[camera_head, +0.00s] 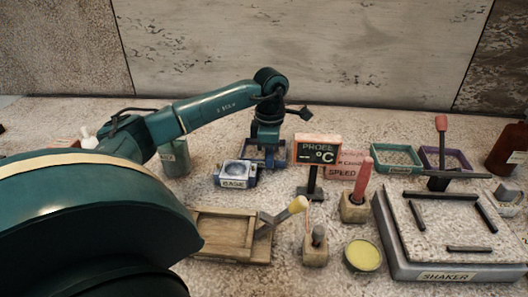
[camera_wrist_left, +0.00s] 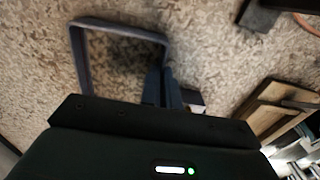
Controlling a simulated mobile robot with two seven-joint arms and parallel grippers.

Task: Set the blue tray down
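The blue tray (camera_head: 280,155) is a small open rectangular frame behind the middle of the bench in the head view. It also shows as a grey-blue rim (camera_wrist_left: 118,28) in the left wrist view. My left gripper (camera_head: 265,147) points down at it. In the left wrist view the fingers (camera_wrist_left: 168,90) look closed on one wall of the tray, though their tips are partly hidden. The tray is level or nearly so, and I cannot tell whether its underside touches the bench. My right gripper is not in view.
The box marked BASE (camera_head: 235,183) stands just in front of the tray. The PROBE display (camera_head: 317,151) is to its right. Teal (camera_head: 374,151) and purple (camera_head: 467,158) trays lie further right, behind the shaker (camera_head: 446,272). A wooden tray (camera_head: 205,250) lies nearer.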

